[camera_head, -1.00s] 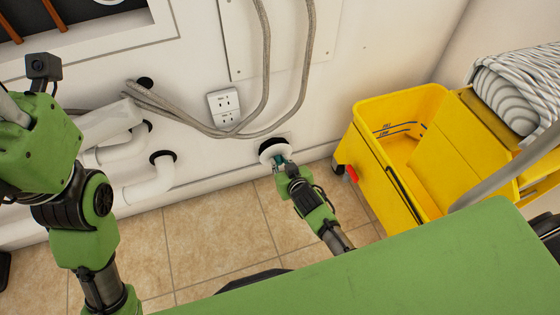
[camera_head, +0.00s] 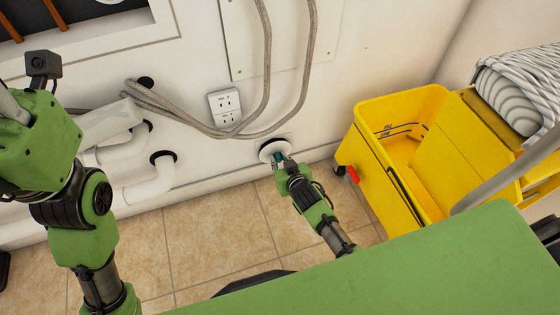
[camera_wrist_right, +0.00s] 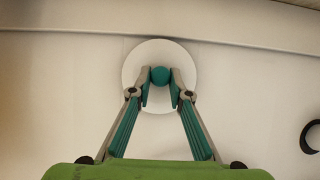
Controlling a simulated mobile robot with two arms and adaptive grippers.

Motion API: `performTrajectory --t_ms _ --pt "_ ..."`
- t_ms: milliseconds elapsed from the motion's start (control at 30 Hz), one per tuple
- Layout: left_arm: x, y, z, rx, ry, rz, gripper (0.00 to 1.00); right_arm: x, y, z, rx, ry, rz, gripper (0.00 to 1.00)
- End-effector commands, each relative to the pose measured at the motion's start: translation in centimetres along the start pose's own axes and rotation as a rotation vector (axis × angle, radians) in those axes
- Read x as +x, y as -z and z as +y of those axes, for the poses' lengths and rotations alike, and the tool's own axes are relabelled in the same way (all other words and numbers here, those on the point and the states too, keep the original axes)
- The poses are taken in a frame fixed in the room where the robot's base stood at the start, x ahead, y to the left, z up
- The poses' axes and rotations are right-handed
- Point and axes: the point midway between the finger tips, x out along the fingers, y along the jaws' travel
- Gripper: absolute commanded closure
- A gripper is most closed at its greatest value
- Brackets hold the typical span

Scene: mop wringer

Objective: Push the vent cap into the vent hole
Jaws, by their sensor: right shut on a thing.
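The vent cap (camera_head: 268,152) is a round white disc with a teal knob, low on the white wall. In the right wrist view the cap (camera_wrist_right: 133,66) is centred, facing me, with its knob (camera_wrist_right: 160,74) between the fingertips. My right gripper (camera_head: 281,161) is shut on that knob; its two teal-padded fingers also show in the right wrist view (camera_wrist_right: 160,90). A dark sliver of the vent hole (camera_head: 272,141) shows above the cap in the head view; the cap hides the rest. I cannot tell how deep the cap sits.
A yellow mop bucket (camera_head: 362,145) stands right of my right arm, near the wall. White pipes (camera_head: 145,185) enter the wall on the left. An outlet (camera_head: 224,105) and hanging grey cables (camera_head: 267,70) are above the cap. Tiled floor lies below.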

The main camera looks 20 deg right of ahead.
Motion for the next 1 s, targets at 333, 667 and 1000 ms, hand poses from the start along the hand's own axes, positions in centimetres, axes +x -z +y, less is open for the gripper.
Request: performTrajectory --t_ms 333,667,1000 --pt "-0.1 0.0 0.0 0.000 0.000 0.001 0.60 0.8 0.5 0.0 0.000 0.000 0.002 1.00" --pt "0.3 0.2 0.1 0.001 -0.002 0.011 0.60 1.1 0.7 0.0 -0.001 0.000 0.001 1.00" --pt "0.3 0.3 0.1 0.001 -0.003 0.014 0.60 1.2 0.8 0.0 0.000 0.000 0.002 1.00"
